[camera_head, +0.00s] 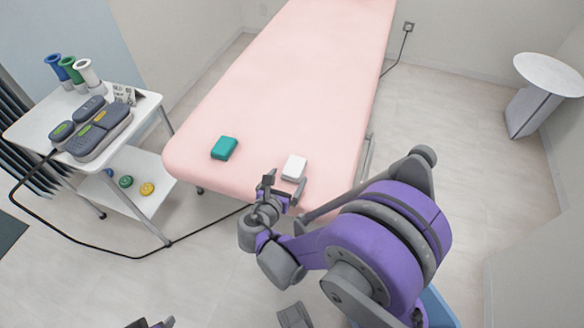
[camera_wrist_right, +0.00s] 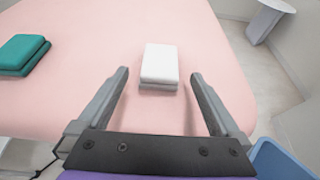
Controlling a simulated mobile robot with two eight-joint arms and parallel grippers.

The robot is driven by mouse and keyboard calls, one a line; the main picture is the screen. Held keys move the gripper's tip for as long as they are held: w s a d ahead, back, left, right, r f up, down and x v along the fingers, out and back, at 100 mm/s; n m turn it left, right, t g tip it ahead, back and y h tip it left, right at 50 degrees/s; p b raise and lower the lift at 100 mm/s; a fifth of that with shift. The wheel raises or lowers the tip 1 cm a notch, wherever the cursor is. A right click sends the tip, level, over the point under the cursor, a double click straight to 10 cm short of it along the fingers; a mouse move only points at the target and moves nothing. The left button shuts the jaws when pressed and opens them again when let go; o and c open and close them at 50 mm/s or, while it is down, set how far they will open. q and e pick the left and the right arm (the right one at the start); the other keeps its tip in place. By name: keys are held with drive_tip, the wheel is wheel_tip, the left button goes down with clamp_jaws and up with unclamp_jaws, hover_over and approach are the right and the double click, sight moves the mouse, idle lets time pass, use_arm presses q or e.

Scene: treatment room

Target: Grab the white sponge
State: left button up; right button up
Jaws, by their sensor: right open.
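The white sponge (camera_head: 294,167) lies flat near the front right end of the pink treatment bed (camera_head: 290,85). In the right wrist view the white sponge (camera_wrist_right: 160,62) is a block with a greyish lower layer, roughly centred ahead of the fingers. My right gripper (camera_head: 284,187) is open and empty at the bed's front edge, just short of the sponge. In the wrist view its two fingers (camera_wrist_right: 160,80) point toward the sponge, one to each side, with bed surface showing between. A small dark part at the bottom edge of the head view looks like my left gripper (camera_head: 152,323), mostly cut off.
A teal sponge-like block (camera_head: 224,148) lies on the bed left of the white one. A white trolley (camera_head: 148,103) with devices and coloured cups stands at the left, a black cable on the floor beside it. A round white table (camera_head: 548,72) stands far right. The bed's middle is clear.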

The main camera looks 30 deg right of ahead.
sight(294, 168)
drive_tip(key=x, duration=0.7)
drive_tip(key=shift+r+b, duration=0.15)
drive_tip(key=shift+b, duration=0.25)
